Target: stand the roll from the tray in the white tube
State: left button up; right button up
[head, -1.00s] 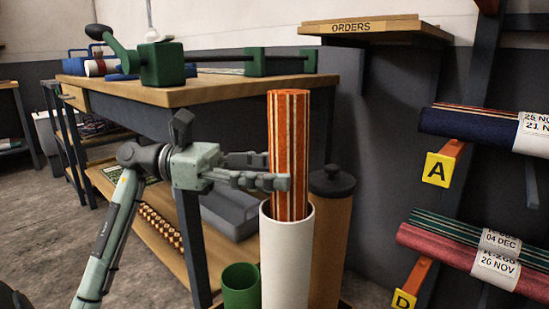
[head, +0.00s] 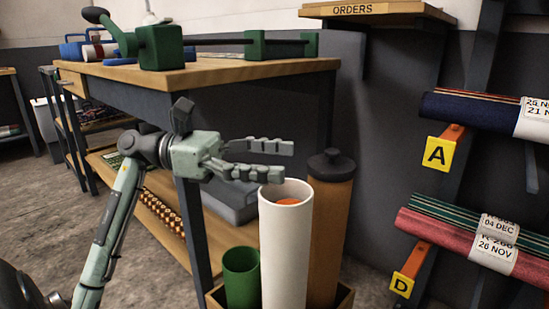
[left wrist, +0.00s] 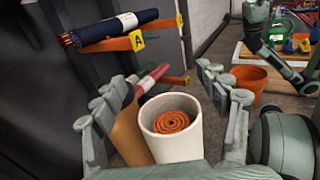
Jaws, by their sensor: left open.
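The white tube (head: 285,250) stands upright in a wooden box at the lower middle of the head view. The orange striped roll (head: 288,201) is inside it, with only a bit of its top showing below the rim. In the left wrist view the roll's spiral end (left wrist: 173,122) sits inside the white tube (left wrist: 170,150). My left gripper (head: 292,160) is open and empty, just above and behind the tube's rim in the head view. In the left wrist view its fingers lie to either side of the tube. My right gripper is not in view.
A brown tube with a black cap (head: 331,210) and a green tube (head: 241,277) stand beside the white tube in the wooden box (head: 345,295). The workbench (head: 235,75) is behind. Rolls on a rack (head: 470,240) are at right.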

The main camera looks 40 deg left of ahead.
pick_arm(q)
jog(key=v, duration=1.2)
dwell(0.6)
